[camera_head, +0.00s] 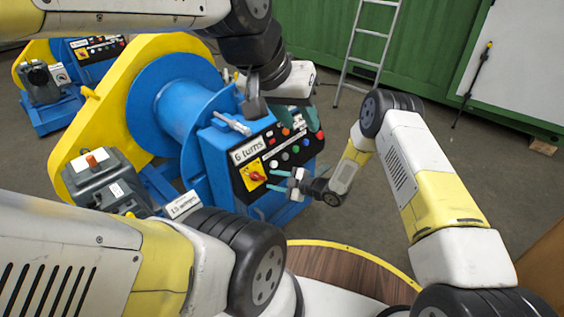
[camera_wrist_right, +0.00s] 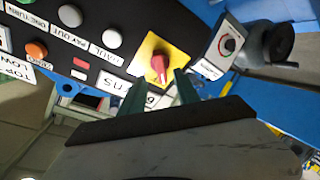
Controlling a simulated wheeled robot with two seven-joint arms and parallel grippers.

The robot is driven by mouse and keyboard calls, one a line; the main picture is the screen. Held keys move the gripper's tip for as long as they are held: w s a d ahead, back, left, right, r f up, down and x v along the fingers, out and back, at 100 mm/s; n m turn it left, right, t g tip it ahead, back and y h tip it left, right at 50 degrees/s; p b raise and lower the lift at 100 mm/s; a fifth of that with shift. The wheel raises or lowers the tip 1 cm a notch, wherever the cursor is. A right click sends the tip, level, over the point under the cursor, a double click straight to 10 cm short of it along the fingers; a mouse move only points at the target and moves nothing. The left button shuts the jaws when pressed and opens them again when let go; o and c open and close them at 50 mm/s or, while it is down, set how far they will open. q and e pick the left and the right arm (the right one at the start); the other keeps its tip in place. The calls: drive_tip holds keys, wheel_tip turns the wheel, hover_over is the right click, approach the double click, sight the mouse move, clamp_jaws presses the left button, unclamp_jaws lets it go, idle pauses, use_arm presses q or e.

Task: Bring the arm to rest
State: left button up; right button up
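The blue winch's black control panel (camera_head: 283,157) carries a "6 turns" label, coloured buttons and a red rotary knob (camera_head: 256,176) on a yellow plate. My right gripper (camera_head: 273,181) is in front of the panel, just right of the knob. In the right wrist view the red knob (camera_wrist_right: 160,66) shows just beyond and between the two green fingertips, which stand apart. I cannot tell whether they touch it. My left gripper (camera_head: 303,118) is above the panel's upper right corner, its green fingers apart and empty.
The yellow winch flange (camera_head: 72,143) and blue drum (camera_head: 185,112) stand at the left. A grey motor box (camera_head: 100,180) sits in front of them. A ladder (camera_head: 369,45) leans on the green wall behind. Open floor (camera_head: 500,185) lies at the right.

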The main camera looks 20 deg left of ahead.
drive_tip(key=shift+s+d+r, duration=0.2)
drive_tip(key=shift+d, duration=0.4)
